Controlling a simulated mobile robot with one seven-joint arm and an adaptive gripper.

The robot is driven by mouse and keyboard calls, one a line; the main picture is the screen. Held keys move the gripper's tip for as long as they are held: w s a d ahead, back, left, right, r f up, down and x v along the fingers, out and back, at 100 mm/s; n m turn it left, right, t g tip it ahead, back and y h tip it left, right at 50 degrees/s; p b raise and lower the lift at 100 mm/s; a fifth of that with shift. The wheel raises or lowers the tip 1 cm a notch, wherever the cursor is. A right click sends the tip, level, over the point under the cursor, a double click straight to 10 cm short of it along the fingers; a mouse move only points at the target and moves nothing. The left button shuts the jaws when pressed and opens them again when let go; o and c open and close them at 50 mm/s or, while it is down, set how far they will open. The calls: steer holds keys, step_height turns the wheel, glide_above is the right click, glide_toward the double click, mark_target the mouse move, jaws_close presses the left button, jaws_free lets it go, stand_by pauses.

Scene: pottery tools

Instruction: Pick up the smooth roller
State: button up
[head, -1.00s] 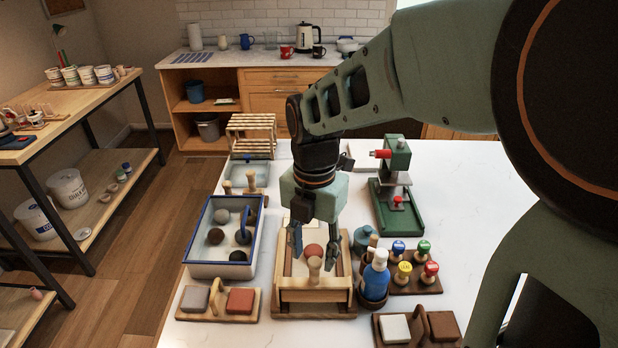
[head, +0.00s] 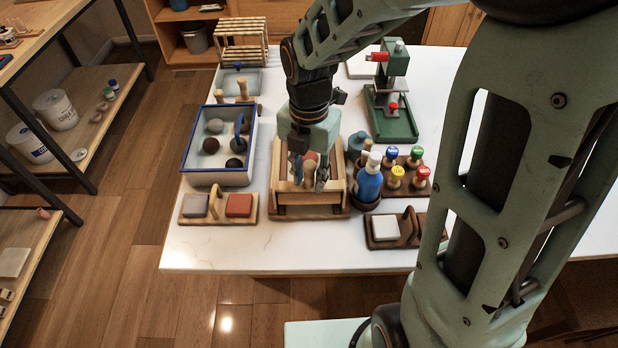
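A pale wooden handle with a rounded top (head: 309,168) stands at the wooden tray (head: 311,212) in the middle of the table. A reddish round thing behind it is mostly hidden by my gripper. My gripper (head: 308,178) points down over this tray, its two fingers apart on either side of the handle. I see no firm contact between fingers and handle. Two more upright wooden handles (head: 242,88) stand on a small rack at the back left. I cannot tell for sure which of these pieces is the smooth roller.
Left of the tray is a blue-rimmed bin (head: 218,176) with several balls. A blue-and-white bottle (head: 369,182) and coloured stamps (head: 396,176) stand close on the right. Sponge-like blocks (head: 238,205) lie front left. A green press (head: 390,110) stands behind. The table's front strip is clear.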

jaws_close()
steer(key=shift+r, duration=0.1)
